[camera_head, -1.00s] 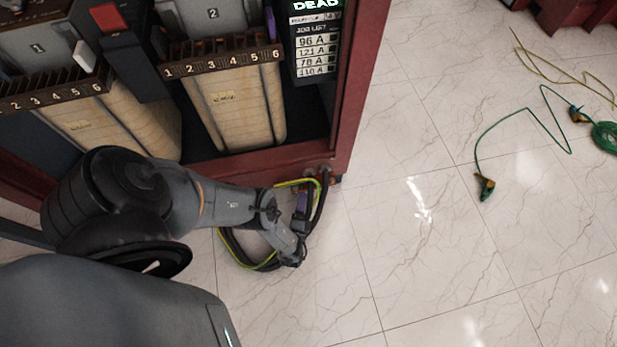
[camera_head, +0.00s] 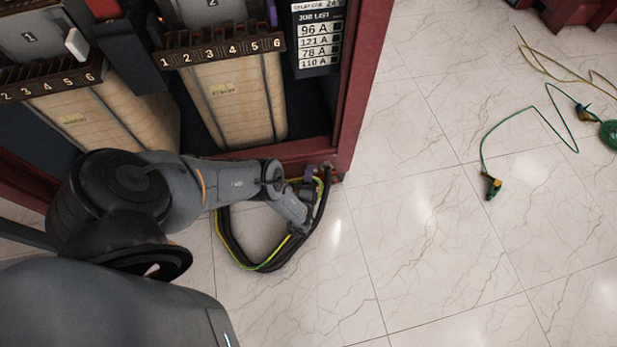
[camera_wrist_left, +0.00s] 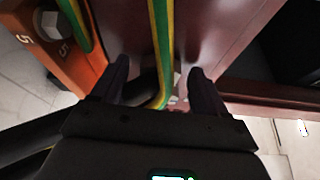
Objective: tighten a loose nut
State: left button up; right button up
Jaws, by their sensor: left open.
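My left gripper (camera_head: 308,186) is at the lower right corner of the red cabinet, beside a loop of black and green-yellow cables (camera_head: 232,250). In the left wrist view its two dark fingers stand apart, and the gripper (camera_wrist_left: 161,78) is open. A green-yellow cable (camera_wrist_left: 160,45) runs down in the picture between the fingers; I cannot tell whether they touch it. A grey hexagonal nut or bolt head (camera_wrist_left: 51,24) sits on an orange plate (camera_wrist_left: 82,68) marked 5, left of the fingers. I cannot tell whether it is loose. My right gripper is out of view.
The red cabinet (camera_head: 352,90) holds numbered terminal strips (camera_head: 222,50) above wood-coloured blocks. A job list panel (camera_head: 318,40) is at its right. Green cable with clamps (camera_head: 491,185) lies on the pale tiled floor (camera_head: 430,250), which is mostly clear at right.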

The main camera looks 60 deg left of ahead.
pick_arm(q)
jog(key=shift+w, duration=0.1)
jog(key=shift+c, duration=0.7)
jog(key=c, duration=0.9)
jog(key=shift+r, duration=0.1)
